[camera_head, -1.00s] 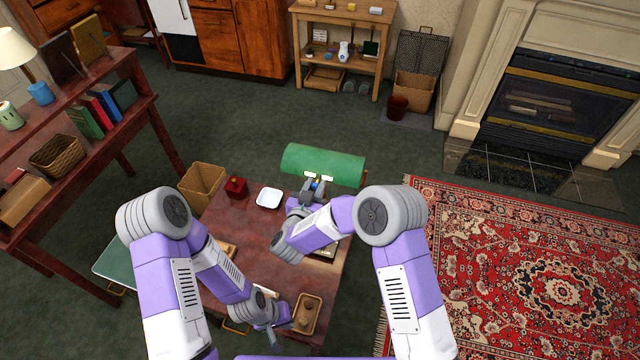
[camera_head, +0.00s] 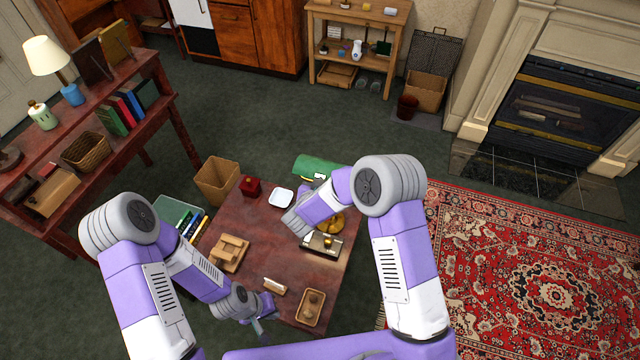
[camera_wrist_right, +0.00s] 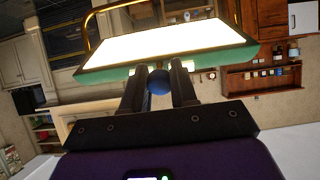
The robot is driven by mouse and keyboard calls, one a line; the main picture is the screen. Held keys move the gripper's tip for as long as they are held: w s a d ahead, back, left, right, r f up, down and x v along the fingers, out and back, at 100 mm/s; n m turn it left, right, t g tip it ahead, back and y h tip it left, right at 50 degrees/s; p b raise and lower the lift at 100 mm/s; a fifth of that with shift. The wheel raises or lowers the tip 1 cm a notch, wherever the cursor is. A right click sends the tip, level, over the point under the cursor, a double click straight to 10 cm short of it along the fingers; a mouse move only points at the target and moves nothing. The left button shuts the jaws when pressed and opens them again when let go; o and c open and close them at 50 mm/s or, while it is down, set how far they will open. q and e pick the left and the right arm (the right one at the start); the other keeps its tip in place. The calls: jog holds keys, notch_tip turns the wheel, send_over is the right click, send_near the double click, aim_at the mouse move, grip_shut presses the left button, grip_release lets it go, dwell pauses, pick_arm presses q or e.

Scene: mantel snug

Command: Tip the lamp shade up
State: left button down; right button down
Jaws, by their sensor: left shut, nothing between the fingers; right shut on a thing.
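The lamp's green shade (camera_head: 314,164) is at the far edge of the table in the head view, partly hidden by my right arm. In the right wrist view the green shade (camera_wrist_right: 250,57) is above the fingers, its bright underside facing the camera. My right gripper (camera_wrist_right: 158,84) is shut on a small blue knob (camera_wrist_right: 158,81) just under the shade's near edge. In the head view my right forearm hides that gripper. A round brass part (camera_head: 332,224) shows beside my right arm. My left gripper (camera_head: 260,326) is shut and empty near the table's front edge.
A cardboard bin (camera_head: 217,180) stands left of the table.

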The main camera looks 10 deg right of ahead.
jog(key=shift+w+r, duration=0.25)
jog(key=shift+r, duration=0.2)
jog(key=c, duration=1.2)
grip_release()
jog(key=shift+o, duration=1.4)
jog(key=shift+s+f, duration=0.1)
jog(key=shift+s, duration=0.1)
jog(key=v, duration=0.7)
jog(key=shift+s, duration=0.2)
jog(key=shift+a, duration=0.1)
